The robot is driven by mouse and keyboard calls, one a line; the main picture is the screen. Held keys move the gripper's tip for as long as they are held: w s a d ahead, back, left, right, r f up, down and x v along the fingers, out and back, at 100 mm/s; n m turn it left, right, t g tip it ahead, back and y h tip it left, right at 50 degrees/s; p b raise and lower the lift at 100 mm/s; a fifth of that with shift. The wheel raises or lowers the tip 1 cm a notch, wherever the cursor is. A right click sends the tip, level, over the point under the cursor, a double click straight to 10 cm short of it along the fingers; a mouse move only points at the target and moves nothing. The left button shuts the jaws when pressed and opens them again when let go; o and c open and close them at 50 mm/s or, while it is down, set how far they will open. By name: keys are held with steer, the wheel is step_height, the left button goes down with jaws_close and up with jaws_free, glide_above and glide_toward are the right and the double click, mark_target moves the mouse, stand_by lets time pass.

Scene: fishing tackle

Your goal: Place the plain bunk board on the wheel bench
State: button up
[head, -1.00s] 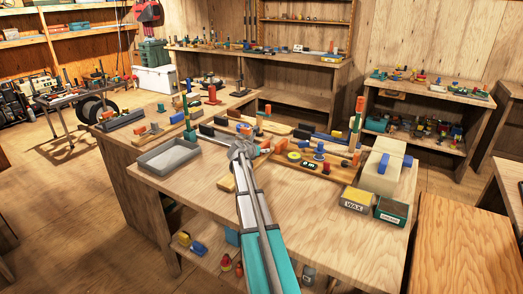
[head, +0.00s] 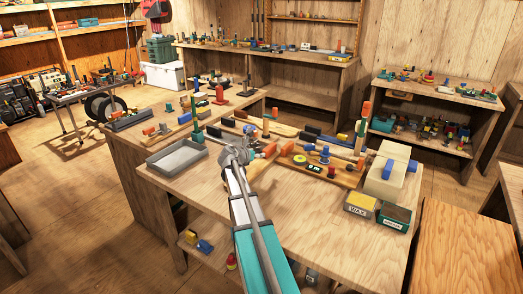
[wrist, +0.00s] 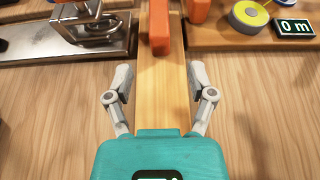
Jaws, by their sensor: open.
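A pale, plain wooden board (wrist: 163,95), which looks like the bunk board, runs away from me in the wrist view. My gripper (wrist: 158,85) is open, with one finger on each side of the board and visible gaps to it. The near part of the board is hidden by my gripper body. In the head view my gripper (head: 236,155) is low over the workbench (head: 300,215), right of a grey tray, and hides most of the board. A small table beside dark wheels (head: 80,92) at the back left may be the wheel bench; I cannot be sure.
An orange piece (wrist: 159,28) overlaps the board's far part. A metal fitting (wrist: 85,25) is at left and a 0 m display (wrist: 294,28) at right. The grey tray (head: 177,158) and wax box (head: 360,203) stand on the workbench. Its front middle is clear.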

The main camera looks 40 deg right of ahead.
mark_target(265, 152)
steer(key=shift+v, duration=1.05)
steer(key=shift+o, duration=0.4)
steer(key=shift+p, duration=0.3)
steer(key=shift+r, duration=0.15)
step_height(265, 152, up, 5)
steer(key=y+p, duration=0.2)
steer(key=p, duration=0.3)
steer(key=g+y+p, duration=0.1)
steer(key=y+p, duration=0.1)
steer(key=p, duration=0.4)
steer(key=shift+s+a, duration=0.15)
steer(key=shift+s, duration=0.05)
steer(key=shift+b+x, duration=3.05)
steer(key=shift+x, duration=1.3)
